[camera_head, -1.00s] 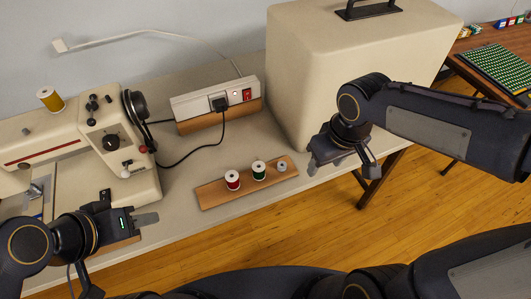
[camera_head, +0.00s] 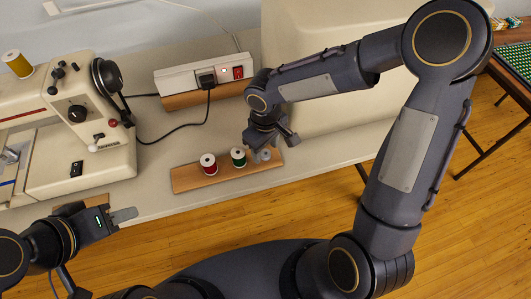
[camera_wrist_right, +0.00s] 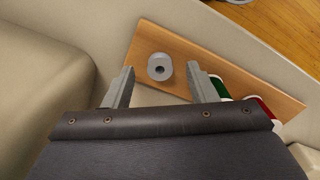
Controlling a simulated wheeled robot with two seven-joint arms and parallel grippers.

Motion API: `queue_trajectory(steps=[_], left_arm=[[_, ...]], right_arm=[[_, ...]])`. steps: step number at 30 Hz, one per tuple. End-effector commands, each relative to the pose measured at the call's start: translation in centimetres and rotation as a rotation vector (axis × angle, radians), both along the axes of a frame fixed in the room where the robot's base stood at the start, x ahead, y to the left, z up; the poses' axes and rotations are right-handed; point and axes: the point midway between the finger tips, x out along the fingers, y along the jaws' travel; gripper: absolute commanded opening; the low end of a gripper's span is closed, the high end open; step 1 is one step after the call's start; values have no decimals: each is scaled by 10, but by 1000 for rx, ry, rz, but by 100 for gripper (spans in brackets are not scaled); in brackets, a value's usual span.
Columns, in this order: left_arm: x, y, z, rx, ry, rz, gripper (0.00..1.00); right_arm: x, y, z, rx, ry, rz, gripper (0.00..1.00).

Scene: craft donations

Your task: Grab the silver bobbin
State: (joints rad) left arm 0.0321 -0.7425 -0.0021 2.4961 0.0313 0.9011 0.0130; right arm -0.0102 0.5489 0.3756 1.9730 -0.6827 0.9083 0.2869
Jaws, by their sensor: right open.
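The silver bobbin (camera_head: 263,156) is small and grey and stands at the right end of a wooden strip (camera_head: 190,181). In the right wrist view the bobbin (camera_wrist_right: 160,66) shows its round top with a dark hole, upright on the strip. My right gripper (camera_head: 268,145) is open just above and behind it. In the wrist view its two fingers (camera_wrist_right: 158,82) are spread, with the bobbin ahead of and between their tips, and nothing is held. My left gripper (camera_head: 124,214) is at the lower left, away from the bobbin; its jaw opening cannot be made out.
A green spool (camera_head: 239,158) stands close beside the bobbin, and a red spool (camera_head: 208,165) stands further left. A power strip (camera_head: 205,79) with a plugged-in cord lies behind. A sewing machine (camera_head: 80,120) is at left, and a large beige case (camera_head: 330,120) is at right.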

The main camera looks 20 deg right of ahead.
Motion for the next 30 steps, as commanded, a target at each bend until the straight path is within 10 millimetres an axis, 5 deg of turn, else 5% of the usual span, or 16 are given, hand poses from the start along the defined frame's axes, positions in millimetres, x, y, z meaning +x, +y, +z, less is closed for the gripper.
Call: queue_trajectory(steps=[10,21,30], left_arm=[[0,0,-1,0,0,0,36],[0,0,-1,0,0,0,36],[0,0,-1,0,0,0,36]], right_arm=[[0,0,-11,1,-1,-1,52],[0,0,-11,1,-1,-1,4],[0,0,-10,1,-1,-1,4]])
